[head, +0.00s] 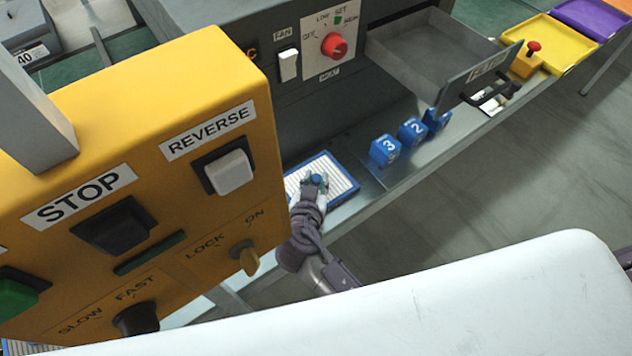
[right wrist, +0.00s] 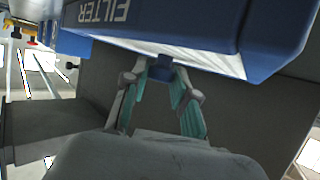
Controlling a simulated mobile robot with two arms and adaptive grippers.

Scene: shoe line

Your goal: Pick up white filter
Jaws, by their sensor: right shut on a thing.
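The white filter (head: 340,172) is a pleated white panel in a blue frame, at the table's front edge, just right of the yellow control box in the head view. In the right wrist view its blue frame (right wrist: 190,25) is close and bears the word FILTER. My right gripper (head: 314,184) is shut on the filter's small blue knob, which shows between the fingertips in the right wrist view (right wrist: 161,72). I cannot tell whether the filter touches the table. My left gripper is not in view.
A yellow control box (head: 130,190) stands close at left. An open grey drawer (head: 430,55) juts from the grey machine (head: 375,115). Several blue numbered blocks (head: 385,150) stand right of the filter. Yellow (head: 560,42) and purple (head: 595,15) trays lie at far right.

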